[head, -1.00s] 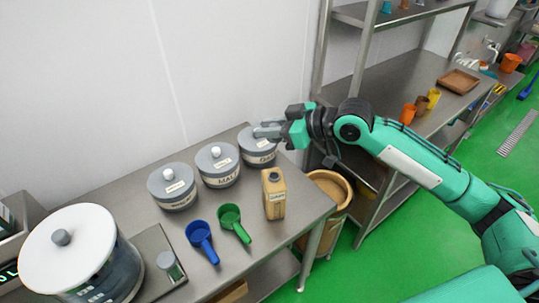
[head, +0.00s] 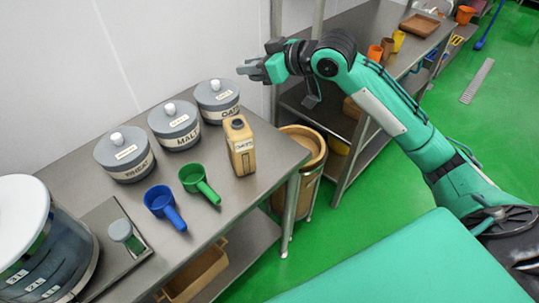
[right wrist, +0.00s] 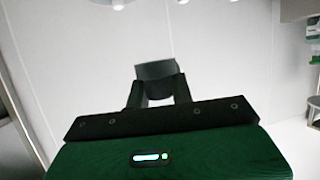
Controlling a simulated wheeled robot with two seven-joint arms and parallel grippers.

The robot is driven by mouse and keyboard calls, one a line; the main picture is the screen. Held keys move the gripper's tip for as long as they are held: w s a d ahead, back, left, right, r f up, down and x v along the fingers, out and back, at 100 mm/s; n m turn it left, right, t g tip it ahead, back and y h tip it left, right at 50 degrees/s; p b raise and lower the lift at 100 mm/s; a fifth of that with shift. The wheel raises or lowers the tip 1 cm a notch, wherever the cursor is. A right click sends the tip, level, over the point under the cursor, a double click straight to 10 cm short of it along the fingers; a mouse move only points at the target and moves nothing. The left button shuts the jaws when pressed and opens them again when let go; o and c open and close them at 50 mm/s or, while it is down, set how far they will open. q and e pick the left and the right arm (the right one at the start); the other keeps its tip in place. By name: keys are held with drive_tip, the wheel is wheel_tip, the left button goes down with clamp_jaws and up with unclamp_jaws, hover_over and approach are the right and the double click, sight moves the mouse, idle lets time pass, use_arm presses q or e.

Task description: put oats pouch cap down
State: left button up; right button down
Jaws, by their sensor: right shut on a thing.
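The tan oats pouch (head: 242,158) stands upright near the right end of the steel table, with a dark opening on top. My left gripper is not in view.
Lidded grey canisters, wheat (head: 124,155), malt (head: 174,127) and oats (head: 217,101), line the back of the table (head: 215,227). A blue scoop (head: 162,203) and a green scoop (head: 195,181) lie in front. A tan bin (head: 303,150) stands beside the table.

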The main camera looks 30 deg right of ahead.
drive_tip(key=d+f+m+h+b, duration=0.1)
drive_tip(key=d+f+b, duration=0.2)
drive_tip(key=f, duration=0.1)
drive_tip(key=b, duration=0.1)
hover_over(267, 143)
drive_tip(key=shift+m+t, duration=0.3)
drive_tip(key=shift+t, duration=0.1)
wheel_tip(267, 143, down, 16)
drive_tip(key=shift+f, duration=0.15)
wheel_tip(267, 143, down, 4)
drive_tip(key=shift+r+h, duration=0.1)
drive_tip(key=shift+h, duration=0.2)
drive_tip(key=shift+f, duration=0.45)
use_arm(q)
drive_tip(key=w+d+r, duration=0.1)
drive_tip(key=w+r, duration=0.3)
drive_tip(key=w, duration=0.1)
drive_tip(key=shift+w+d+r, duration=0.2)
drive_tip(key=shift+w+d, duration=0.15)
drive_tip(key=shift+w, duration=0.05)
use_arm(e)
drive_tip(key=c, duration=1.2)
unclamp_jaws()
